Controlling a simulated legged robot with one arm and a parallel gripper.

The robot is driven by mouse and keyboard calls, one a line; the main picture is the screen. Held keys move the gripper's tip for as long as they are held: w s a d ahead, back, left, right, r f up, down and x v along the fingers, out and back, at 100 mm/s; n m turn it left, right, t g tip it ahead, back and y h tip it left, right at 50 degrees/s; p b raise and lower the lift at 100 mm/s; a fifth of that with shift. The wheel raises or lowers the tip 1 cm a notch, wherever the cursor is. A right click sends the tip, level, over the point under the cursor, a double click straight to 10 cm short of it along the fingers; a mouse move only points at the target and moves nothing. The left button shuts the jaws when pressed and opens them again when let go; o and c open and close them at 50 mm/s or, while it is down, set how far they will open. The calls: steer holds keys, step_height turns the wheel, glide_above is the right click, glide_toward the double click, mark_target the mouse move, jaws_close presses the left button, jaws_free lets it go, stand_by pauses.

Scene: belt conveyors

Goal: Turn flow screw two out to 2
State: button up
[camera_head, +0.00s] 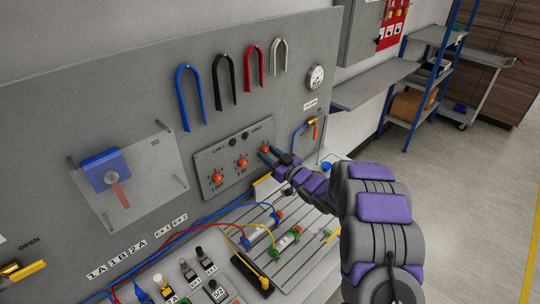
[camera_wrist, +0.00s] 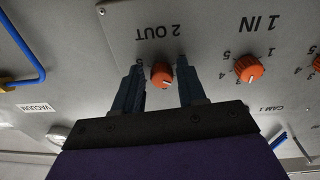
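The flow screw labelled 2 OUT (camera_wrist: 162,76) is an orange knob with a white pointer mark on a grey panel, seen upside down in the wrist view. My gripper (camera_wrist: 160,66) is open, with one dark blue finger on each side of this knob. A gap shows on both sides, wider on the right. In the head view my gripper (camera_head: 269,155) is at the panel's right end, by the rightmost orange knob (camera_head: 265,149), partly covering it. The numbers near the 2 OUT knob are mostly hidden by the fingers.
The 1 IN knob (camera_wrist: 249,69) sits just right of my gripper in the wrist view. A blue hose (camera_wrist: 28,55) is at the left. In the head view, a worktable (camera_head: 318,222) with valves and coloured tubes lies below the panel.

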mark_target(263, 141)
steer(key=shift+o, duration=0.9)
steer(key=shift+r, duration=0.1)
steer(key=shift+r, duration=0.25)
steer(key=r+p, duration=0.1)
steer(key=r, duration=0.2)
steer(key=shift+s+r, duration=0.15)
steer(key=shift+s, duration=0.05)
steer(key=s+d+r+p, duration=0.1)
steer(key=s+d, duration=0.2)
steer(key=s, duration=1.2)
steer(key=shift+s+p, duration=0.15)
steer(key=shift+p, duration=0.15)
steer(key=shift+d, duration=0.1)
